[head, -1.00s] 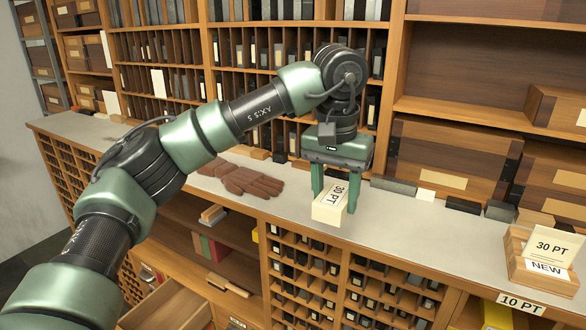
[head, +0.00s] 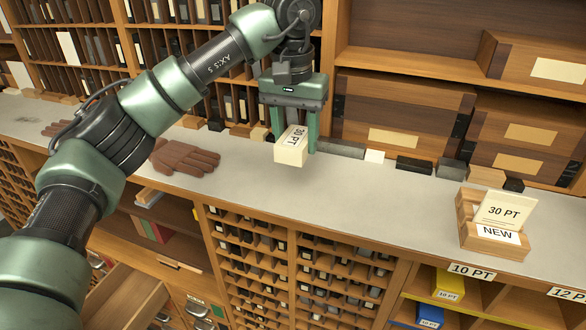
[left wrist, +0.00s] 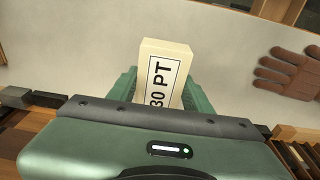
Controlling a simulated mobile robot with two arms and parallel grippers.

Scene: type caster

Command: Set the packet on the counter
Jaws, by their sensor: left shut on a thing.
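The packet (head: 291,150) is a cream block with a white "30 PT" label. My left gripper (head: 294,138) is shut on it, one green finger on each side, and holds it over the grey counter (head: 330,196). The packet also shows in the left wrist view (left wrist: 165,70), between the fingers with its label facing the camera. Whether its underside touches the counter I cannot tell. My right gripper is in neither view.
Brown gloves (head: 185,158) lie on the counter left of the packet. A wooden holder (head: 492,236) with "30 PT" and "NEW" cards stands at the right. Small blocks (head: 413,165) line the back edge. The counter between gloves and holder is clear.

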